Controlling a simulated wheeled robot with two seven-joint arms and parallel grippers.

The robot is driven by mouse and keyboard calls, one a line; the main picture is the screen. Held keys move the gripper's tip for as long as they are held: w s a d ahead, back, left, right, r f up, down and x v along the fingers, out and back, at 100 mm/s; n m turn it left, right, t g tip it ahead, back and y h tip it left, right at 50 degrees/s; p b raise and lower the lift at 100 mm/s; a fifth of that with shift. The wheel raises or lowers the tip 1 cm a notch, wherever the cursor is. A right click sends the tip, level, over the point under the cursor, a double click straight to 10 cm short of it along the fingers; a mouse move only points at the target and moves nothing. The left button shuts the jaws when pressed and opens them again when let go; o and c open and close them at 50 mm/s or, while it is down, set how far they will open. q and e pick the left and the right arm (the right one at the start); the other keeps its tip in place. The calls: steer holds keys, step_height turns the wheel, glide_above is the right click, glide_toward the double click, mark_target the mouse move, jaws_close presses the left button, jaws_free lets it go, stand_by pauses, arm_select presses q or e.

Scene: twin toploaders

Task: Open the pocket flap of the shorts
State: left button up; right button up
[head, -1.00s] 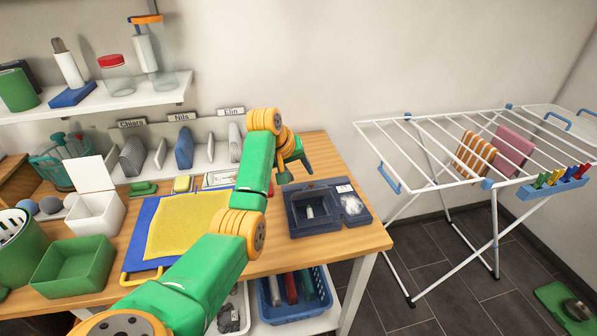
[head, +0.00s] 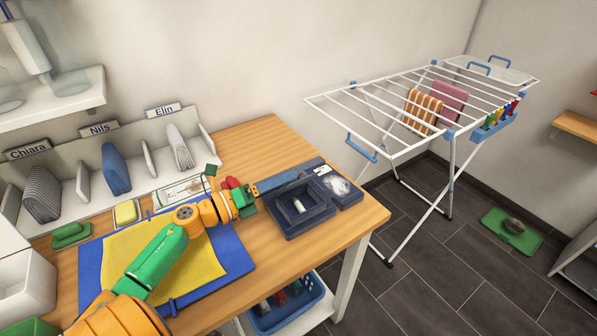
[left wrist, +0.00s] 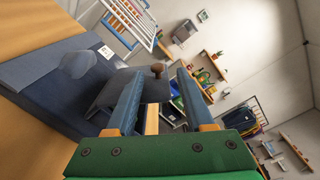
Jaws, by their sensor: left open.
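The dark blue shorts (head: 289,224) lie near the table's right end, looking like a flat, box-like form. Their square pocket (head: 303,206) has a pale item inside, and a whitish patch (head: 339,186) lies to its right. My left gripper (head: 286,181) is at the pocket's back edge, its blue fingers pointing right. In the left wrist view the fingers are apart, and a dark flap-like panel (left wrist: 112,94) with a brown knob stands tilted behind the left finger. I cannot tell whether they touch. The shorts (left wrist: 45,85) also show there. My right gripper is not in view.
A yellow cloth on a blue mat (head: 236,262) lies left of the shorts. A divided rack (head: 203,142) stands at the back. A blue basket (head: 290,314) is below the table. A white drying rack (head: 389,115) stands right. Bare tabletop (head: 262,138) lies behind the shorts.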

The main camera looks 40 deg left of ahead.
arm_select(q)
steer(key=shift+a+p+x, duration=0.1)
steer(key=shift+p+x, duration=0.1)
steer(key=shift+x, duration=0.9)
steer(key=shift+a+p+x, duration=0.15)
steer(key=shift+x, duration=0.9)
steer(key=shift+w, duration=0.1)
jaws_close()
